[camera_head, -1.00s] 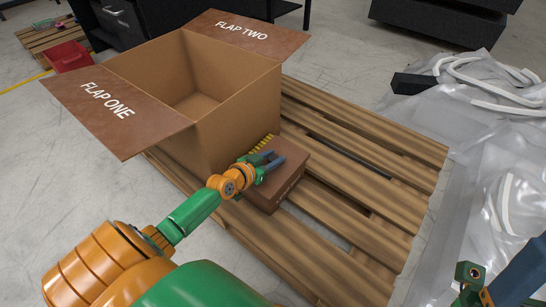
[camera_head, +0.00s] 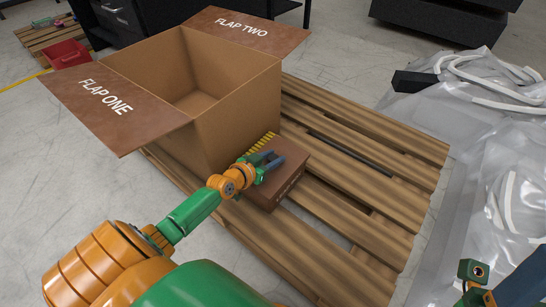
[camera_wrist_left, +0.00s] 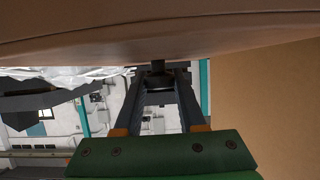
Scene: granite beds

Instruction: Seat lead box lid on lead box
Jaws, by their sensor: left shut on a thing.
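A small brown box-shaped thing (camera_head: 288,183) with lettering on its side and a yellow-striped strip at its back edge sits beside the large carton. I cannot tell where lid and lead box part on it. My left gripper (camera_head: 268,163) is over its top, fingers close to the surface. In the left wrist view a brown surface (camera_wrist_left: 150,40) fills the top, and my left gripper (camera_wrist_left: 158,68) is shut on a small dark knob below it. The underside and any seam are hidden. Only a piece of my right arm shows at the lower right.
A large open carton (camera_head: 245,110) with flaps marked FLAP ONE (camera_head: 110,108) and FLAP TWO (camera_head: 245,27) stands on a wooden pallet (camera_head: 385,185). Bare slats lie to the right. Clear plastic sheeting with white tubes (camera_head: 490,80) is at the far right. A red bin (camera_head: 68,54) is at the back left.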

